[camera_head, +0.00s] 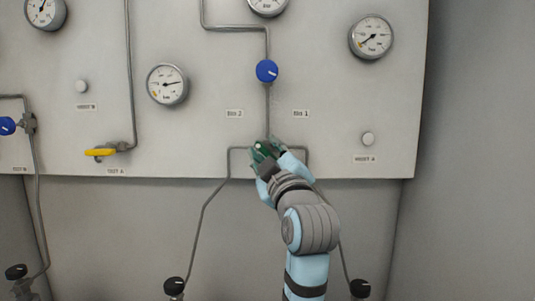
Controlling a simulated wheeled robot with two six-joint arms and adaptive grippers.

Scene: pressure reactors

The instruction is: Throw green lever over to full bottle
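The green lever (262,149) sits low on the grey panel, at the junction where two lower pipes meet the vertical pipe.
A blue knob (267,71) is on the pipe above the lever. Round gauges (167,84) (371,37) are on the panel. A yellow lever (100,152) is at the left. Black-topped valves (174,287) (360,288) are at the bottom. The panel right of the lever is mostly clear.

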